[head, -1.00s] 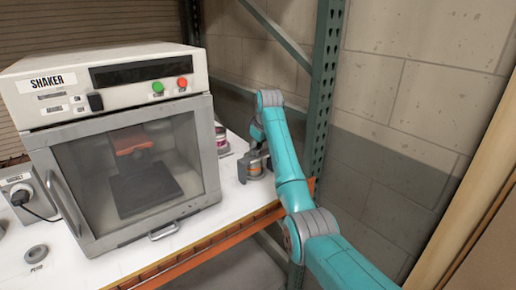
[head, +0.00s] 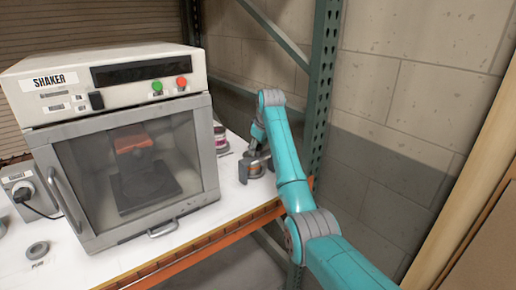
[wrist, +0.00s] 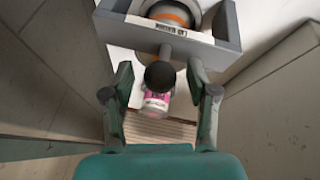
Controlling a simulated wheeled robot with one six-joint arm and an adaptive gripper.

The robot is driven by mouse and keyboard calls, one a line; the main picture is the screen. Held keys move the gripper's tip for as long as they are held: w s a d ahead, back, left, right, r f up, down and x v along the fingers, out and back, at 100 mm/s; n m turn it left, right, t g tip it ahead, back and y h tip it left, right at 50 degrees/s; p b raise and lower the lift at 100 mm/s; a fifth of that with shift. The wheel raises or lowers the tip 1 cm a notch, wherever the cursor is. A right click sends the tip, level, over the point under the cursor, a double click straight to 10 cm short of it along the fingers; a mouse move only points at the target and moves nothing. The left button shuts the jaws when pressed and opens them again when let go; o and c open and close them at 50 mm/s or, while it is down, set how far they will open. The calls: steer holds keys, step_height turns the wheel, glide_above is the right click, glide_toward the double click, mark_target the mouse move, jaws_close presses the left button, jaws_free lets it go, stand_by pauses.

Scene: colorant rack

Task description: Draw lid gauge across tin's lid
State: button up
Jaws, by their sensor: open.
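The lid gauge (wrist: 185,42) is a grey, open-ended frame with a label on its bar and a dark round knob (wrist: 160,75). In the wrist view its two arms reach either side of a tin with an orange band (wrist: 170,13); part of the tin is cut off by the picture's top edge. My gripper (wrist: 160,90) is open, with one finger on each side of the knob and visible gaps between. In the head view the tin (head: 256,170) and gauge stand at the far right end of the shelf, partly hidden below my gripper.
A pink-labelled can (wrist: 155,103) stands beyond the knob; it also shows beside the shaker (head: 221,140). The shaker cabinet (head: 120,130) fills the left of the shelf. A green rack post (head: 324,90) and block wall (head: 400,100) are close on the right.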

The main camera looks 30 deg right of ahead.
steer(key=d+v, duration=0.1)
steer(key=v, duration=1)
steer(key=shift+a+r, duration=0.2)
steer(key=shift+a, duration=0.3)
steer(key=shift+s, duration=0.15)
